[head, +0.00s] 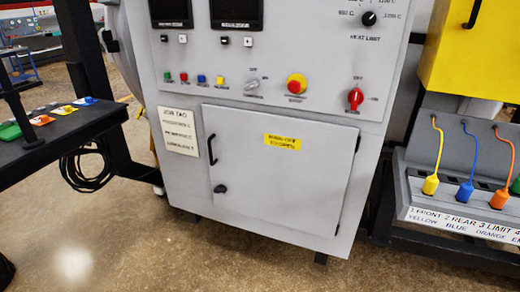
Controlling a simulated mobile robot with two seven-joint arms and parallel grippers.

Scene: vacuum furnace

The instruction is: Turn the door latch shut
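The grey cabinet door (285,190) sits in the lower front of the furnace cabinet and looks closed, flush with its frame. A small black latch knob (220,188) is on the door's left side, below a vertical black handle (211,150). The latch is too small to tell its exact turn. A yellow label (282,142) is on the door's upper part. Neither of my grippers shows in the head view.
Above the door is a control panel with a red-and-yellow button (296,84) and a red switch (355,97). A dark bench (60,135) stands left, and a plug rack (420,205) with coloured cables stands right. The floor before the door is clear.

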